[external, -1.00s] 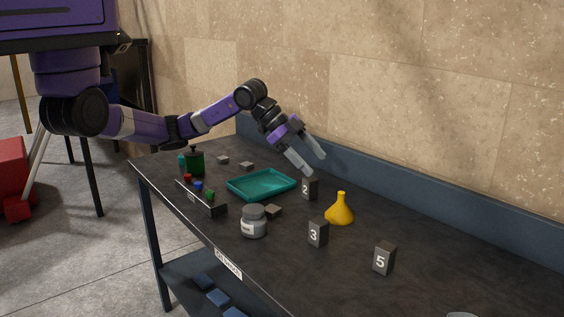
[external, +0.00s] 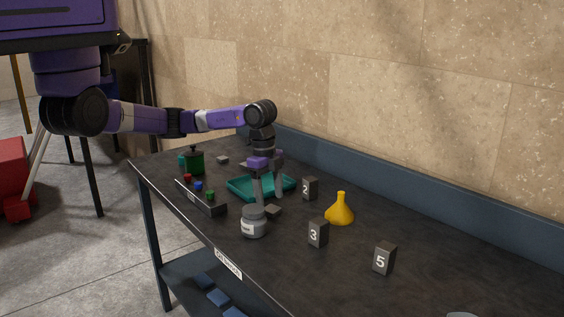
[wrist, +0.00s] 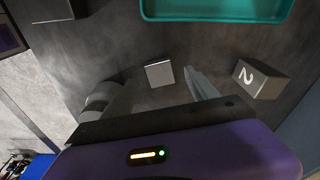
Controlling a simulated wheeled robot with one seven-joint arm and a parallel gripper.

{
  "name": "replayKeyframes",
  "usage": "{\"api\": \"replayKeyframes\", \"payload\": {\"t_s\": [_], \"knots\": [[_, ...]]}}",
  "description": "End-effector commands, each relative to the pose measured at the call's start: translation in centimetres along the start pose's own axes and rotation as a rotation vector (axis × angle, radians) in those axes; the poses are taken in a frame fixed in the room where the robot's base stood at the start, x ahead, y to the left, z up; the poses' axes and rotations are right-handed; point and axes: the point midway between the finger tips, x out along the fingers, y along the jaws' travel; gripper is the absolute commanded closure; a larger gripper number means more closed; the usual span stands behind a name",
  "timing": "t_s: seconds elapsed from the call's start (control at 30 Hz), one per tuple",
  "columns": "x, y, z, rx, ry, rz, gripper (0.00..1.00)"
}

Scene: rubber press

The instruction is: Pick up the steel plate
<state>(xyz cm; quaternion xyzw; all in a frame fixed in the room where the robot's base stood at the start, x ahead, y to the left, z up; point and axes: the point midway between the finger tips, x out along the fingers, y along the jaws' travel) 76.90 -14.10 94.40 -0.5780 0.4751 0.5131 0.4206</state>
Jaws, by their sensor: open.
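A small flat grey block (external: 273,211), which looks like the steel plate, lies on the dark bench just right of the grey jar (external: 253,222). Two similar grey pieces lie farther back, one of them at the far left (external: 222,160); I cannot tell their material. My gripper (external: 268,197) points down, open and empty, above the near block. In the wrist view the block (wrist: 159,74) shows between and just beyond the fingers (wrist: 152,82). The exact height of the fingertips above it is unclear.
A teal tray (external: 240,195) sits behind the block, partly hidden by my fingers. Number blocks 2 (external: 310,188), 3 (external: 318,233) and 5 (external: 384,258) and a yellow funnel (external: 340,211) stand to the right. A dark rack (external: 200,199) with coloured pieces and a green pot (external: 194,162) stand left.

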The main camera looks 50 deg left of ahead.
Motion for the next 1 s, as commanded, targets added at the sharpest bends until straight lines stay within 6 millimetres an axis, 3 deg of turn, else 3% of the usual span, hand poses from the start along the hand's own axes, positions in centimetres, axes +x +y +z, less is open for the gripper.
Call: {"api": "replayKeyframes", "payload": {"t_s": [0.2, 0.5, 0.83, 1.0], "knots": [[2.7, 0.1, -0.2, -0.001, 0.0, 0.0, 0.32], [3.1, 0.1, -0.2, -0.001, 0.0, -0.002, 0.34], [3.1, 0.1, -0.2, 0.0, 0.001, -0.001, 0.99], [3.0, 0.1, -0.2, 0.0, 0.002, -0.002, 1.0]]}}
